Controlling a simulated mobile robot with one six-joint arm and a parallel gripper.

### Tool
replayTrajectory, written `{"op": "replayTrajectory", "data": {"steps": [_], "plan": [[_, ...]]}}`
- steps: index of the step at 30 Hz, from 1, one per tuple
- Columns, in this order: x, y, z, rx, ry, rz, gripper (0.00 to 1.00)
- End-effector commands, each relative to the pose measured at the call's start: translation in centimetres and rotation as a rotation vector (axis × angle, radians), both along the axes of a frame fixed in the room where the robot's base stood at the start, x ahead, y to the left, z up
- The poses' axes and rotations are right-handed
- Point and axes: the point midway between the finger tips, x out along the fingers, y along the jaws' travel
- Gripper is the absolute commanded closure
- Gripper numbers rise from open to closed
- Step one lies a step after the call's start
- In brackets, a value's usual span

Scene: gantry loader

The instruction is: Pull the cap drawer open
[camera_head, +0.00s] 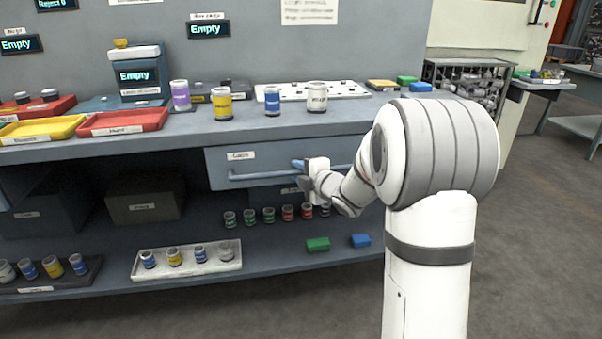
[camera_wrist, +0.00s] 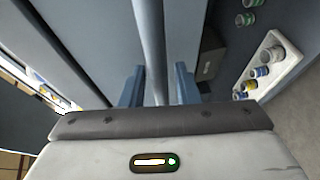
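The cap drawer (camera_head: 222,164), a grey front labelled "Caps", sits under the bench top and looks closed. Its long horizontal bar handle (camera_head: 255,177) runs across the front; my gripper covers part of it. In the wrist view the handle (camera_wrist: 150,45) runs between the two blue fingers of my gripper (camera_wrist: 159,88). The fingers are apart, with a visible gap between the bar and the right finger, so the gripper is open around the handle. The head view shows my gripper (camera_head: 300,164) at the drawer front, right of the label.
The bench top (camera_head: 200,120) above holds cups, red trays (camera_head: 125,122) and a white perforated board (camera_head: 300,91). The lower shelf (camera_head: 275,250) holds small cups, a white tray (camera_head: 187,266) and a green block (camera_head: 318,244). Floor in front is clear.

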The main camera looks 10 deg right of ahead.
Motion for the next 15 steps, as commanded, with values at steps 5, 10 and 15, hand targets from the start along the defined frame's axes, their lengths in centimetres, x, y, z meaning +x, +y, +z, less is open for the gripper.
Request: {"op": "replayTrajectory", "data": {"steps": [5, 10, 15], "plan": [[-0.02, -0.04, 0.00, 0.000, 0.000, 0.000, 0.86], [-0.02, -0.06, -0.01, 0.000, 0.000, -0.001, 1.00], [-0.02, -0.08, -0.02, 0.000, 0.000, -0.001, 1.00]]}}
